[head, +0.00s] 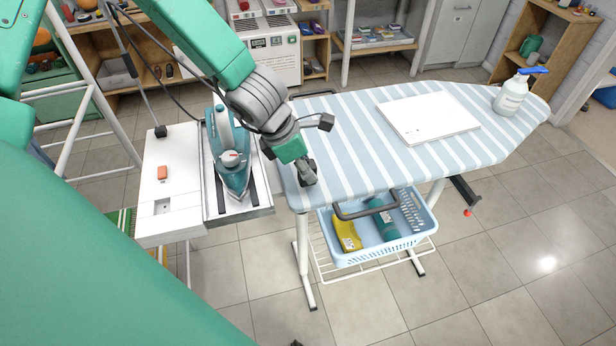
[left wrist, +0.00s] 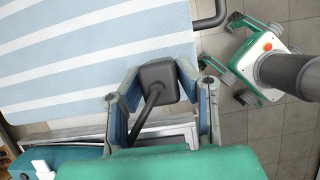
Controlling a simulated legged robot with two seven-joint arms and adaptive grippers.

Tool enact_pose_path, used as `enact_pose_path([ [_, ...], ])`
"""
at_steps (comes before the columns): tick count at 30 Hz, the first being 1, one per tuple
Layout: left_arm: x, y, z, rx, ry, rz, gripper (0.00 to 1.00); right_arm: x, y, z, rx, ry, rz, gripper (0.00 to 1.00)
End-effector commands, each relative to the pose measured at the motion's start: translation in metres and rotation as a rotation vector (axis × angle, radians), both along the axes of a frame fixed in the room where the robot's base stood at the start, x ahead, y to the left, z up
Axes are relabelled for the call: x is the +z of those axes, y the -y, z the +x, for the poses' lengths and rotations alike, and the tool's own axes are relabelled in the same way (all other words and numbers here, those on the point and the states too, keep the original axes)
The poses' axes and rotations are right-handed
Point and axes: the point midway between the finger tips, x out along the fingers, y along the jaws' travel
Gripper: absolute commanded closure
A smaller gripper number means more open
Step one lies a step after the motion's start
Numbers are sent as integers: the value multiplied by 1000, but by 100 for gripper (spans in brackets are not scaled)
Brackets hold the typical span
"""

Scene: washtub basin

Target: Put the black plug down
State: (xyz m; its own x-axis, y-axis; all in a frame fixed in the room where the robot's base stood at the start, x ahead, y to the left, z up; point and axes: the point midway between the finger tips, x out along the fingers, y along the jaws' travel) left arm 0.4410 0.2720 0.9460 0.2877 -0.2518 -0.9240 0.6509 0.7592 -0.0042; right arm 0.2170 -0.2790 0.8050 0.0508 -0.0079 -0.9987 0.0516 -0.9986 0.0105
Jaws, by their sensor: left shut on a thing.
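The black plug (left wrist: 160,80) is a dark block with a cord (left wrist: 147,117) running down from it. In the left wrist view it sits between the two fingers of my left gripper (left wrist: 160,72), which is shut on it. In the head view my left gripper (head: 306,172) is at the left end of the striped ironing board (head: 350,130), by its near corner. The plug is mostly hidden there by the gripper. I cannot tell whether the plug touches the board. My right gripper is not in view.
A teal iron (head: 232,170) stands on a metal tray beside a white panel (head: 165,185) with an orange switch (head: 162,172). A white slab (head: 428,117) and a spray bottle (head: 511,95) are on the board. A blue basket (head: 405,240) is below. The board's left middle is clear.

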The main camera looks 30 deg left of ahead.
Motion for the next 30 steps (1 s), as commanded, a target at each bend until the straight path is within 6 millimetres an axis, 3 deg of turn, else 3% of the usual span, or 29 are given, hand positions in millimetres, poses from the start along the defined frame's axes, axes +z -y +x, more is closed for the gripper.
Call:
enact_pose_path([
  [1, -11, 0, -1, 2, -3, -1, 100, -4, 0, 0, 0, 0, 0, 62],
  [4, -20, 1, 0, 1, -2, -1, 100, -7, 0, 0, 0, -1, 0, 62],
  [15, -24, -1, 0, 1, 0, 0, 100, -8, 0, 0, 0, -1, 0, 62],
  [16, -24, -1, 0, 1, 0, 0, 69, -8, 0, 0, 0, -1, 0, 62],
  [18, -23, -1, 0, 1, 0, 0, 52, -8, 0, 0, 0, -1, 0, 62],
  [30, -15, -1, 0, 0, 1, 0, 52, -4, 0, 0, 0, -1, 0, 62],
])
